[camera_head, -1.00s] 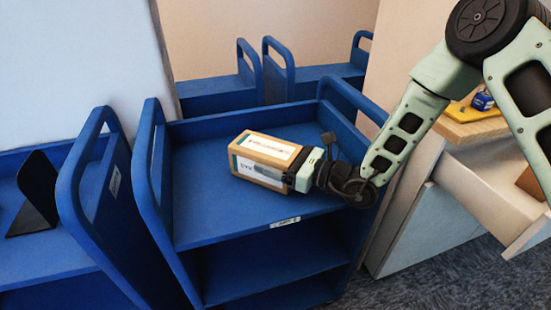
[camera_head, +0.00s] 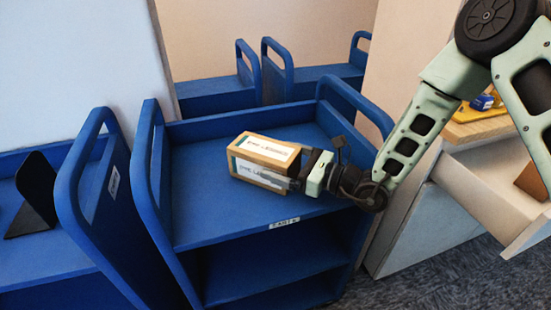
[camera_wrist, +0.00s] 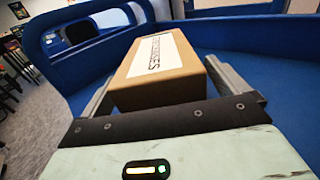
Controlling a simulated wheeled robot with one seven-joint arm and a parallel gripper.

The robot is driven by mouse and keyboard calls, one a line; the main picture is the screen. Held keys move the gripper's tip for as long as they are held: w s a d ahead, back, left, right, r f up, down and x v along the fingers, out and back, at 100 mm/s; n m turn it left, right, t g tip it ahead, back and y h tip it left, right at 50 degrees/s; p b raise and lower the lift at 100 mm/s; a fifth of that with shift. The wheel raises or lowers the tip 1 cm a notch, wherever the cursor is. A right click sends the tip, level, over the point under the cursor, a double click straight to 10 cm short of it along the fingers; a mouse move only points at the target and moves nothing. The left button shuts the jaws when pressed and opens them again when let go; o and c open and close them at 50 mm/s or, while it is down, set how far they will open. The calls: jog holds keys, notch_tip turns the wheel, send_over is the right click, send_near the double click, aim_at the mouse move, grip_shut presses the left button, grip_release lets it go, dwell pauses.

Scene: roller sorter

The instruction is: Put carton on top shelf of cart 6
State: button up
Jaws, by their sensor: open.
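The carton (camera_head: 262,160) is a brown box with white labels. It rests on the top shelf of the blue cart (camera_head: 205,205), whose front label seems to read "CART 6". My gripper (camera_head: 292,178) is low over that shelf at the carton's right end. In the wrist view the carton (camera_wrist: 165,70) lies between the two open fingers (camera_wrist: 168,90), with a small gap visible on the right side. The carton's underside is hidden.
Another blue cart (camera_head: 35,235) with a black bookend (camera_head: 36,190) stands at the left. More blue carts (camera_head: 215,95) stand behind. A cabinet with an open drawer (camera_head: 485,180) is at the right, close to my arm. The shelf around the carton is clear.

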jog(key=v, duration=0.9)
jog(key=shift+s+d+r, duration=0.1)
jog(key=shift+s+d, duration=0.05)
jog(key=s+a+r+n+g+h, duration=0.1)
jog(key=s+a+r+n+g, duration=0.1)
jog(key=s+n+g, duration=0.4)
jog(key=s+a+r+n+g+h, duration=0.25)
jog(key=s+n+g, duration=0.25)
jog(key=s, duration=0.3)
jog(key=s+a+r+n+g+h, duration=0.1)
jog(key=s+a+r+n+g, duration=0.1)
jog(key=s+n+g, duration=0.4)
jog(key=s+d+n+t+h, duration=0.1)
jog(key=s+d+n+h, duration=0.3)
jog(key=s+n+h, duration=0.25)
jog(key=d+n+t+h, duration=0.1)
jog(key=n+t, duration=0.1)
jog(key=w+d+r+n+t+h, duration=0.1)
jog(key=d+n+t, duration=0.1)
jog(key=n, duration=0.1)
jog(key=w+d+n+t+h, duration=0.1)
jog(key=n+t+h, duration=0.1)
jog(key=n+t, duration=0.1)
jog(key=shift+w+d+r, duration=0.1)
jog(key=shift+d+r, duration=0.2)
